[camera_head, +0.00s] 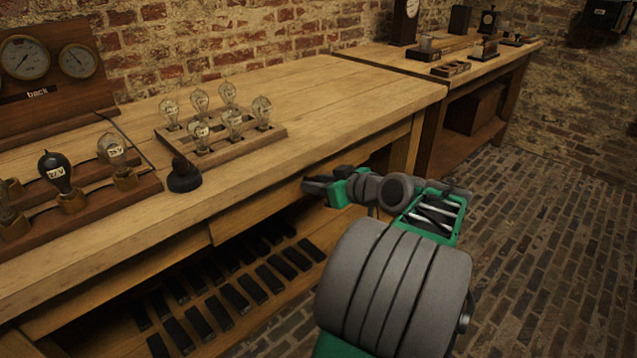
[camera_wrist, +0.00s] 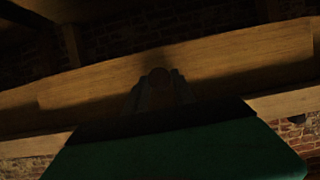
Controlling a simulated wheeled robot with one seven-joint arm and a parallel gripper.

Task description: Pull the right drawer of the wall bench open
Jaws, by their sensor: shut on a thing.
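The wall bench (camera_head: 330,85) runs along the brick wall with a pale wooden top. Its right drawer front (camera_head: 262,210) is a plain wooden panel under the top's front edge; in the wrist view it is the long wooden band (camera_wrist: 90,88). I see no clear gap showing the drawer pulled out. My gripper (camera_head: 314,186) is at this drawer front, reaching in from the right. In the wrist view its fingers (camera_wrist: 158,88) are shut on a dark rounded knob (camera_wrist: 160,76) at the drawer's middle. Fingers and shadow hide most of the knob.
A wooden rack with several bulbs (camera_head: 220,138) and a black rounded object (camera_head: 184,177) stand on the bench top. Several dark blocks (camera_head: 235,297) lie on the low shelf below. A second bench (camera_head: 480,62) stands beyond. The brick floor (camera_head: 545,220) at right is clear.

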